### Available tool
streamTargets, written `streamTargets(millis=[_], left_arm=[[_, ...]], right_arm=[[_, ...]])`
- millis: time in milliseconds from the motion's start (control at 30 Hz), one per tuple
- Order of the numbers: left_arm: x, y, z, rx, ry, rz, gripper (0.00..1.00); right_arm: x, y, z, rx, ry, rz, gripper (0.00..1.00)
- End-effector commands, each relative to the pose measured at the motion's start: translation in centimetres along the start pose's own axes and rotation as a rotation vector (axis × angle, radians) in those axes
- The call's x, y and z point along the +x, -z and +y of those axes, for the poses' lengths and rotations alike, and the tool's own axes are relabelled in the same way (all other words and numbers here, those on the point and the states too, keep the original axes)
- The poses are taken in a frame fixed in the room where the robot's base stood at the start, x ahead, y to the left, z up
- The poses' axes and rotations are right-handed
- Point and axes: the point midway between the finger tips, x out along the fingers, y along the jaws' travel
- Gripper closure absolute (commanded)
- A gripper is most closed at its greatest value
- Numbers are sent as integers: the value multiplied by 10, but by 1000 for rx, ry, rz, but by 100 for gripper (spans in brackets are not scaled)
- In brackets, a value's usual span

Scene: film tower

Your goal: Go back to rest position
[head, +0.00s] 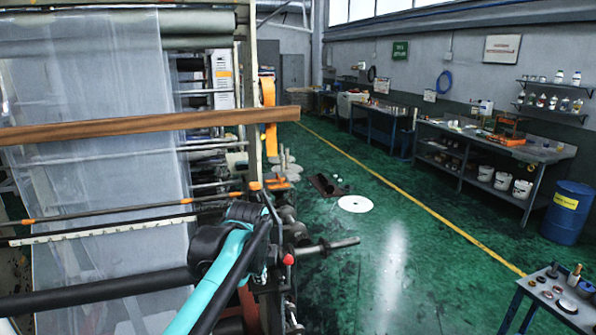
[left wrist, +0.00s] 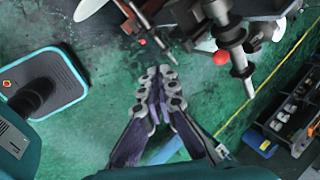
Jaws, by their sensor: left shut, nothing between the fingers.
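My left gripper (left wrist: 160,78) shows in the left wrist view with its two grey-purple fingers together and nothing between them. It is over the green floor, clear of the machine parts. In the head view a teal-and-black arm link of mine rises from the bottom beside the film machine; I cannot make out the fingers there. My right gripper is in neither view.
The film machine, with clear film (head: 100,85) and a brown bar (head: 150,126), fills the left. Its metal shaft (head: 328,247) and red knob (head: 288,259) stick out close to my arm. A cart (head: 553,297) stands lower right. The green floor between is mostly clear.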

Motion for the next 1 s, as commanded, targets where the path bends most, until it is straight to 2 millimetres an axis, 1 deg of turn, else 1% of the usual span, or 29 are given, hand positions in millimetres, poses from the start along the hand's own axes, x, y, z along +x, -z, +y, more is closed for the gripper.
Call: streamTargets(millis=[33,67,100,167,200,267,300,367,400,500,600,700,767,1000], left_arm=[[7,-9,32,-137,14,2,100],[8,-13,48,-224,25,5,100],[10,-19,69,-339,36,8,100],[14,-26,102,-512,56,17,100],[19,-30,124,-628,67,23,100],[28,-35,159,-801,85,37,100],[36,-38,182,-916,96,47,100],[48,-41,215,-1081,112,63,100],[56,-43,236,-1185,122,74,100],[77,-45,280,-1407,140,104,100],[93,-46,309,-1564,152,129,100],[101,-46,324,-1653,157,143,100],[103,-46,328,-1679,159,148,100],[103,-46,328,-1679,159,148,100]], right_arm=[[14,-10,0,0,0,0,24],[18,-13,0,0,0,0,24],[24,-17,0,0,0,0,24],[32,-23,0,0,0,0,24],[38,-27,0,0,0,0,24],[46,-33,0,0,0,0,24],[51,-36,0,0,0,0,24],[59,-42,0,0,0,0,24],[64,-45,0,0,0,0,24],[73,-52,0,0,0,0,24],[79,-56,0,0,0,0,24],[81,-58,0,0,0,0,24],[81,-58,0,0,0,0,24],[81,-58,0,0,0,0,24]])
